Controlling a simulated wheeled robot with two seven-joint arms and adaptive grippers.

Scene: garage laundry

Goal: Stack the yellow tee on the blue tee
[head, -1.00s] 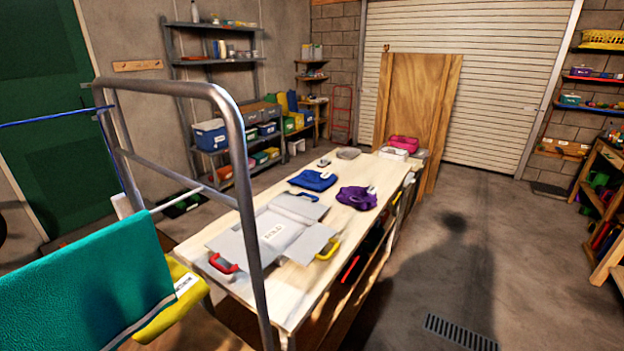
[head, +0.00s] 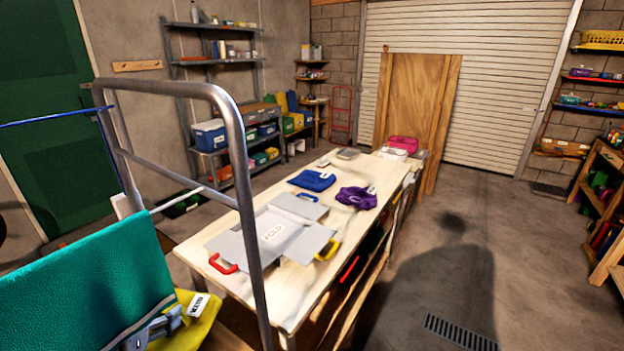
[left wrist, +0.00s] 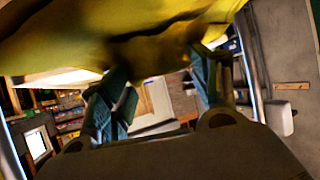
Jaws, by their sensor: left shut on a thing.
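The yellow tee (head: 203,318) is at the lower left of the head view, partly behind a teal cloth, with a white label on it. My left gripper (head: 160,328) is shut on the yellow tee near that label. In the left wrist view, yellow cloth (left wrist: 130,40) fills the top, across the two fingers of the left gripper (left wrist: 160,70). The blue tee (head: 313,181) lies folded on the wooden table (head: 215,240), with a small white label. My right gripper is in no view.
A metal rail frame (head: 245,180) stands between me and the table, with the teal cloth (head: 85,280) beside it. A grey folding board (head: 270,233) with coloured handles lies on the table. A purple tee (head: 356,198) lies right of the blue tee. Open floor lies right of the table.

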